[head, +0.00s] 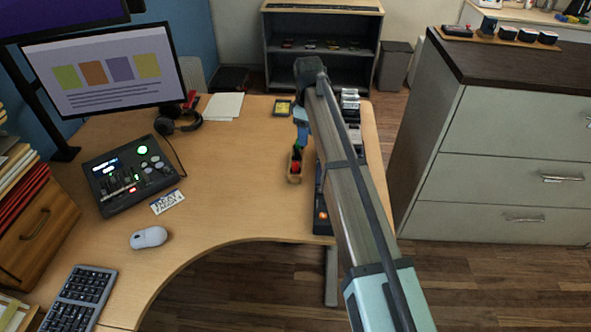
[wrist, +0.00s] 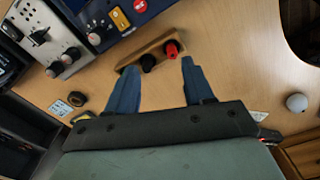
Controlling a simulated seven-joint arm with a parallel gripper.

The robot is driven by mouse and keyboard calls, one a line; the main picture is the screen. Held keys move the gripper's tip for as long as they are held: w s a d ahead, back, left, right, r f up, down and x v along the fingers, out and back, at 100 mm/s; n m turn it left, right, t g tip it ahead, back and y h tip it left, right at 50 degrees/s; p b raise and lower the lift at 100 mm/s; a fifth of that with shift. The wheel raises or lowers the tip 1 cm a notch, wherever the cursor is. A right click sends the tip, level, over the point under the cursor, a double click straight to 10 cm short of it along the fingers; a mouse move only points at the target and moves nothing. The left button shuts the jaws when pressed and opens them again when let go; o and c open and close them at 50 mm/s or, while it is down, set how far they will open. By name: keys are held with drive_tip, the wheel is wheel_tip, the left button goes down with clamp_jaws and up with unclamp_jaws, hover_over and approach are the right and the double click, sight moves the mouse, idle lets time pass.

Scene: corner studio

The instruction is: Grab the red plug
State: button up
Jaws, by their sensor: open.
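The red plug (wrist: 171,48) stands in a small wooden holder (wrist: 155,44), with a black plug (wrist: 147,63) beside it on the left. In the head view the red plug (head: 296,168) shows in the holder (head: 291,178) near the desk's right side, with something green behind it. My gripper (wrist: 159,65) is open, its two blue fingers spread wide. In the wrist view the red plug appears between the fingertips, nearer the right one, and neither finger visibly touches it. In the head view my gripper (head: 300,136) is partly hidden by my arm, just behind the holder.
The desk (head: 235,200) is clear left of the holder. A mouse (head: 149,237), a control console (head: 132,175) and headphones (head: 178,118) lie farther left.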

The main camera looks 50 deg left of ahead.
sight(295, 163)
drive_tip(key=shift+n, duration=0.6)
drive_tip(key=s+f, duration=0.1)
drive_tip(key=f, duration=0.1)
drive_tip(key=s+a+f, duration=0.1)
drive_tip(key=f, duration=0.2)
drive_tip(key=s+f, duration=0.1)
drive_tip(key=f, duration=0.2)
drive_tip(key=shift+s+a, duration=0.2)
drive_tip(key=shift+a, duration=0.2)
drive_tip(key=shift+w+a+f, duration=0.1)
drive_tip(key=shift+f, duration=1.2)
drive_tip(key=shift+w+a+f, duration=0.1)
drive_tip(key=shift+f, duration=1.2)
drive_tip(key=shift+c, duration=0.3)
clamp_jaws()
